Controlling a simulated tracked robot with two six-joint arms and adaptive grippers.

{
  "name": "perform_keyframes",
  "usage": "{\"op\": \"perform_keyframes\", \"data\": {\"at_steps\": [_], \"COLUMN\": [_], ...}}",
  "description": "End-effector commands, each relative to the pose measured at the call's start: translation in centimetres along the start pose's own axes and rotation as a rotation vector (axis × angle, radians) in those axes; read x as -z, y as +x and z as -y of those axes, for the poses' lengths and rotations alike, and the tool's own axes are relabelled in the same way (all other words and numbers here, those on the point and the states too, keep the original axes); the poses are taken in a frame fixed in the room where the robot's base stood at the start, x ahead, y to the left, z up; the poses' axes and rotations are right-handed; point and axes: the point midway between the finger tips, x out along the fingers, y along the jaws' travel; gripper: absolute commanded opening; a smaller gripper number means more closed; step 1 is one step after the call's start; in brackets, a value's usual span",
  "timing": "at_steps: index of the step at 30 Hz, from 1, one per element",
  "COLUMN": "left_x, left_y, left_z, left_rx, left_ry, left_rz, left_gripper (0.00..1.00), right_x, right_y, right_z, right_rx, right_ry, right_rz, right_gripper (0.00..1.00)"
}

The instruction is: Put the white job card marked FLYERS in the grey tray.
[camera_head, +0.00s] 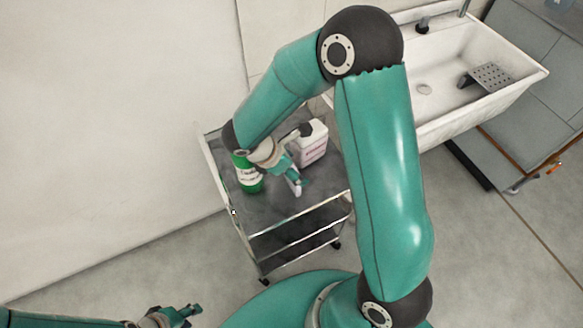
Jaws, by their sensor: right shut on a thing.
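My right gripper (299,184) is low over the grey top of a trolley, at its right part. It is shut on a small, thin white thing (297,188), which may be the job card. No marking on it can be read. My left gripper (188,313) is at the bottom edge, away from the trolley; its fingers are too small to judge. I cannot make out a separate grey tray; the trolley's grey top (262,208) has a raised metal rim. My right arm hides part of the view.
A green bottle (247,180) with a white label stands on the trolley, left of my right gripper. A white jug (313,146) stands behind the gripper. A white sink (450,60) is at the upper right. The trolley's front part is bare.

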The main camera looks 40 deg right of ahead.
Motion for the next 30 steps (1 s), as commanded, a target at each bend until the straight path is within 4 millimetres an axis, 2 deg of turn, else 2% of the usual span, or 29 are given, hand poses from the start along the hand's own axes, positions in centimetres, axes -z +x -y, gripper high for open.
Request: {"op": "perform_keyframes", "data": {"at_steps": [8, 9, 12, 13, 24, 30], "left_x": [0.0, 0.0, 0.0, 0.0, 0.0, 0.0], "left_y": [0.3, 0.2, 0.1, 0.1, -0.1, -0.4], "left_z": [0.1, 0.1, 0.1, 0.1, 0.0, -0.1], "left_rx": [0.0, 0.0, 0.0, 0.0, 0.0, 0.0], "left_ry": [0.0, 0.0, 0.0, 0.0, 0.0, 0.0], "left_rz": [0.0, 0.0, 0.0, 0.0, 0.0, 0.0], "left_gripper": [0.4, 0.4, 0.4, 0.4, 0.4, 0.4], "right_x": [0.1, 0.1, 0.1, 0.1, -0.1, -0.1], "right_y": [0.2, 0.1, 0.1, 0.1, -0.1, -2.2], "right_z": [0.0, 0.0, 0.0, 0.0, 0.0, -0.1], "right_rx": [0.0, -0.001, 0.0, 0.0, -0.001, -0.005], "right_ry": [0.0, 0.0, 0.0, 0.0, 0.0, 0.0], "right_rz": [0.0, 0.0, 0.0, 0.0, 0.0, -0.001], "right_gripper": [0.42, 0.81, 0.97, 1.0, 1.0, 1.0]}}
